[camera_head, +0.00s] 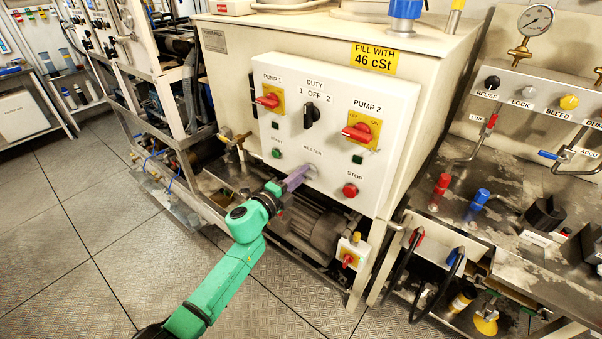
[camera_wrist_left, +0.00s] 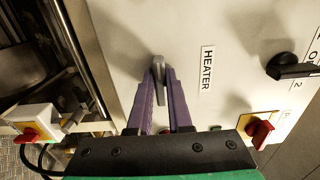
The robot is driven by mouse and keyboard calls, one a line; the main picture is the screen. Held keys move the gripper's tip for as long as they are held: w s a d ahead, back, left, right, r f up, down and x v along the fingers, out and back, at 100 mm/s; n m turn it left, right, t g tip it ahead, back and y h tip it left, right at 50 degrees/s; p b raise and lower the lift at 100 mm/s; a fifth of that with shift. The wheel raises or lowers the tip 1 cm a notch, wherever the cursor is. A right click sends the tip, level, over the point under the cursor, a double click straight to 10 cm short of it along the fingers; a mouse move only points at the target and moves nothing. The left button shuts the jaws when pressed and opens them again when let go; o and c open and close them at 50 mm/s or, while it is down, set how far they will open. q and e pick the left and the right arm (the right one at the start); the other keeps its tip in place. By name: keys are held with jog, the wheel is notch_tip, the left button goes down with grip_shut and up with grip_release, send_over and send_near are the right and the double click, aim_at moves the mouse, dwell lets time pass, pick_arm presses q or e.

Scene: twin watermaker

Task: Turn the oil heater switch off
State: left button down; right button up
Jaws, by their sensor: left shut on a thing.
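The oil heater switch (camera_wrist_left: 159,72) is a small grey lever on the white control panel, beside the HEATER label (camera_wrist_left: 207,69) in the left wrist view. My left gripper (camera_wrist_left: 160,85) has its two purple fingers closed on the lever, one on each side. In the head view my left gripper (camera_head: 300,177) reaches the lower middle of the panel (camera_head: 385,85), just below the heater label. There the fingers mostly hide the switch. My right gripper is not in view.
Red pump knobs (camera_head: 357,132), a black duty selector (camera_head: 311,114), a green start button (camera_head: 277,153) and a red stop button (camera_head: 350,190) surround the switch. A motor (camera_head: 315,222) sits below the panel. A small box with a red knob (camera_head: 350,259) is at lower right.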

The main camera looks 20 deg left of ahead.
pick_arm(q)
jog(key=shift+f, duration=0.1)
dwell(0.4)
jog(key=c, duration=0.8)
grip_release()
jog(key=shift+c, duration=0.2)
jog(key=b+v, duration=0.1)
jog(key=v, duration=1.3)
jog(key=shift+s+b, duration=0.3)
jog(key=shift+b, duration=0.05)
